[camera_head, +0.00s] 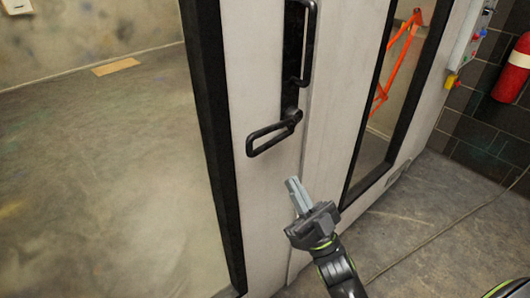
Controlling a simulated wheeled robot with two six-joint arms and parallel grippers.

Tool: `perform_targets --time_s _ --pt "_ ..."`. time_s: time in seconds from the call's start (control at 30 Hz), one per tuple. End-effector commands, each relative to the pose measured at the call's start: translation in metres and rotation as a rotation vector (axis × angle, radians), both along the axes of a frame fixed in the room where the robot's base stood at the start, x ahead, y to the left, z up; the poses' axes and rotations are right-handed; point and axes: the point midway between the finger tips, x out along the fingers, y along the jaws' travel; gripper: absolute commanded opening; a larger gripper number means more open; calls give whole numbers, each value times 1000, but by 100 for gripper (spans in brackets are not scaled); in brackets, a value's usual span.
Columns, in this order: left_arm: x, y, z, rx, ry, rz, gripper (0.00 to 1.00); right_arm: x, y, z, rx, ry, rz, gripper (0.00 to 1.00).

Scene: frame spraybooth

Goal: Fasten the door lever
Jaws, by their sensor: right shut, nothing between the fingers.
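The black door lever (270,138) is on the pale door (255,80). It is a loop that points left and slightly down from its pivot, at the lower end of a black plate. A tall black pull handle (307,45) stands above it. My right gripper (293,184) is below and slightly right of the lever, apart from it in the picture. Its grey fingers are together, point up and left, and hold nothing. My left gripper is not in view.
A narrow black-framed window (378,120) right of the lever shows an orange frame (402,55) behind it. A red fire extinguisher (515,70) hangs on the dark brick wall at the right. A cable (440,235) lies on the otherwise clear floor at lower right.

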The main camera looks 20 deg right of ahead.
Motion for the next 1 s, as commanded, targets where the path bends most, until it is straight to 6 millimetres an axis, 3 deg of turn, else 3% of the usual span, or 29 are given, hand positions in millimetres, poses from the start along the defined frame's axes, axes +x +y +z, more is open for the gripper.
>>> perform_targets --time_s 0.27,0.67,0.8,1.0 --pt "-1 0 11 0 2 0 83 11 4 15 0 -1 0 0" --pt "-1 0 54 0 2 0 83 66 24 78 0 -1 0 0" --pt "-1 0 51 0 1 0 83 75 27 55 1 7 0 0" --pt "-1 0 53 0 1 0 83 81 29 40 0 5 -1 0"
